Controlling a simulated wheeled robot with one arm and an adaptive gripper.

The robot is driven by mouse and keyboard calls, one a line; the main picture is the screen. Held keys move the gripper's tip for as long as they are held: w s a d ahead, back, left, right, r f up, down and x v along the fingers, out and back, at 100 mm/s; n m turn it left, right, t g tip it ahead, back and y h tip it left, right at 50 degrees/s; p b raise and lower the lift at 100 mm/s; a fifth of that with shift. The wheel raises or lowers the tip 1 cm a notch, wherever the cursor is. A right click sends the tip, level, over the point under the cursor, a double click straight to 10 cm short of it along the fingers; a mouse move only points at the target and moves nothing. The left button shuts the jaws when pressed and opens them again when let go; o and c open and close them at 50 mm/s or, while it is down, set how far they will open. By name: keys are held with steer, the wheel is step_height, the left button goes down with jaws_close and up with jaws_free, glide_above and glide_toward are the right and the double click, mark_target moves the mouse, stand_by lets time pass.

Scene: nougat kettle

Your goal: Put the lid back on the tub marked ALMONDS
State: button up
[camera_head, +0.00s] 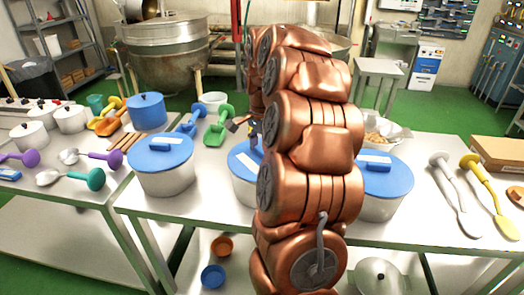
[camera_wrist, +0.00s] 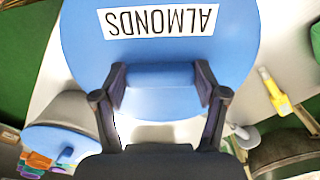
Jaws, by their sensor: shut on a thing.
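My gripper (camera_wrist: 160,92) is shut on the raised handle of a blue lid (camera_wrist: 160,50) marked ALMONDS, which shows upside down in the wrist view. In the head view, my arm covers most of the gripper and part of a middle white tub with a blue lid (camera_head: 241,163). I cannot tell whether that lid is the one I hold, or whether the held lid touches a tub. Other white tubs with blue lids stand to the left (camera_head: 160,160) and right (camera_head: 388,183) on the same table; I cannot read their labels.
A bowl of brown pieces (camera_head: 383,133) stands behind the right tub. A white spoon (camera_head: 455,195) and a yellow-handled one (camera_head: 487,190) lie to the right, near a cardboard box (camera_head: 500,157). The left table holds scoops, pots and a blue pot (camera_head: 147,111).

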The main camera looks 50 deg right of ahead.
stand_by(0.4)
steer(key=o, duration=1.2)
steer(key=shift+r+p, duration=0.5)
steer(key=shift+r, duration=2.95)
